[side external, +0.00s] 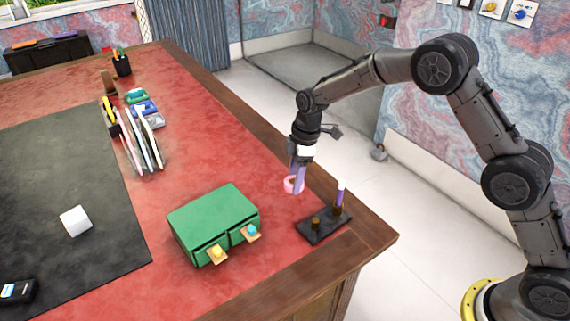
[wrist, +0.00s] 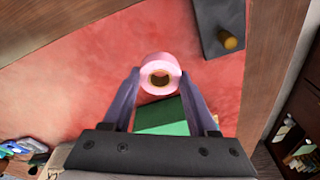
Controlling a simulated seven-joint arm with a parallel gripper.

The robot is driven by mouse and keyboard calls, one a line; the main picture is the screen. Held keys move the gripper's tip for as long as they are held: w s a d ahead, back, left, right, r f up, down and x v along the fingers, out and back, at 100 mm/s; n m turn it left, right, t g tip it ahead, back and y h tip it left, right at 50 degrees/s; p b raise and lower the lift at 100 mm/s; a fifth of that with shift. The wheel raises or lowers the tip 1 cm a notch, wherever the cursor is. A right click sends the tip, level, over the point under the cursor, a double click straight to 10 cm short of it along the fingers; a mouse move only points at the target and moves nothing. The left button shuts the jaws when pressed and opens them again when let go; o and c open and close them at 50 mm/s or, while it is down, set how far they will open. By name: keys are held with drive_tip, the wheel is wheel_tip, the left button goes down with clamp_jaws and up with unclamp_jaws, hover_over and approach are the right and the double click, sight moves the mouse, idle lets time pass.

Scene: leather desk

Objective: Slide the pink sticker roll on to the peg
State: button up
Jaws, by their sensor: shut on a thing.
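The pink sticker roll (side external: 289,186) is held between the fingertips of my gripper (side external: 297,181), above the red desk top. In the wrist view, the pink roll (wrist: 160,64) sits between the two purple-grey fingers of my gripper (wrist: 160,78), its tan-lined hole facing the camera. The dark peg base (side external: 313,238) lies near the desk's corner, to the lower right of the roll and apart from it. It bears a short brass-brown peg (side external: 315,223) and a taller post (side external: 340,197) with a purple section and pale top. The wrist view shows the brown peg (wrist: 230,42) at upper right.
A green two-drawer box (side external: 213,222) stands left of the peg base, its drawers partly open; it also shows below the roll in the wrist view (wrist: 162,118). The wooden desk edge (side external: 375,238) runs close by.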

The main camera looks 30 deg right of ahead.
drive_tip(key=r, duration=0.2)
hover_over(316, 219)
drive_tip(key=shift+d+f, duration=0.1)
drive_tip(key=shift+d, duration=0.1)
drive_tip(key=shift+a+r, duration=0.15)
drive_tip(key=shift+r, duration=0.2)
drive_tip(key=shift+f, duration=2.15)
drive_tip(key=shift+f, duration=2)
drive_tip(key=o, duration=1.4)
drive_tip(key=shift+r, duration=0.1)
drive_tip(key=shift+r, duration=3.9)
